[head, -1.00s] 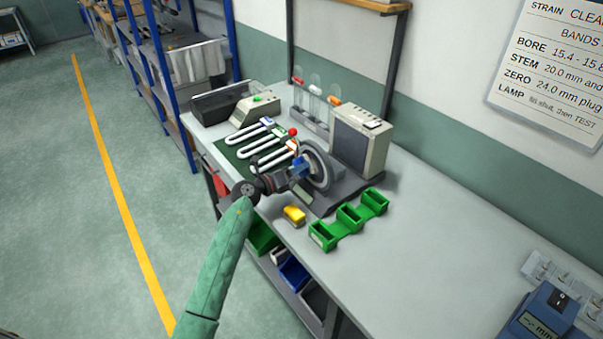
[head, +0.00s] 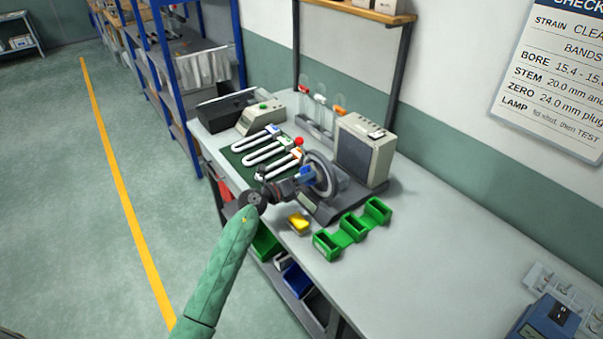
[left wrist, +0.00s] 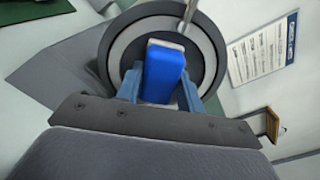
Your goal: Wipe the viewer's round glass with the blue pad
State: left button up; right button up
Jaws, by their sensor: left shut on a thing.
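The viewer (head: 332,200) stands on the bench with its round glass in a dark ring (head: 326,174). In the left wrist view the blue pad (left wrist: 164,73) sits between the fingers and overlaps the disc. Whether the pad touches the glass cannot be told. My right gripper is not in view.
Several white U-shaped tubes (head: 266,153) lie on a green mat left of the viewer. A grey box (head: 362,150) and a tube rack (head: 316,128) stand behind. The bench at right is mostly clear.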

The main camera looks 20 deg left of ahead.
aim_at(325, 181)
pick_arm(q)
jog(key=shift+s+d+p, duration=0.65)
jog(key=shift+s+d, duration=0.15)
jog(key=shift+d, duration=0.25)
jog(key=shift+s+d+p, duration=0.65)
jog(key=shift+s+d, duration=0.15)
jog(key=shift+d, duration=0.2)
jog(key=shift+w+a+f+b, duration=0.1)
jog(key=shift+w+a+b, duration=0.2)
jog(key=shift+w+a, duration=0.5)
jog(key=shift+w+a+r+b, duration=0.1)
jog(key=shift+w+a+b, duration=0.15)
jog(key=shift+w+a, duration=0.55)
jog(key=shift+w+a+f+b, duration=0.1)
jog(key=shift+w+a+b, duration=0.3)
jog(key=shift+a, duration=0.7)
jog(key=shift+w+a, duration=0.3)
jog(key=shift+a, duration=0.05)
jog(key=v, duration=0.6)
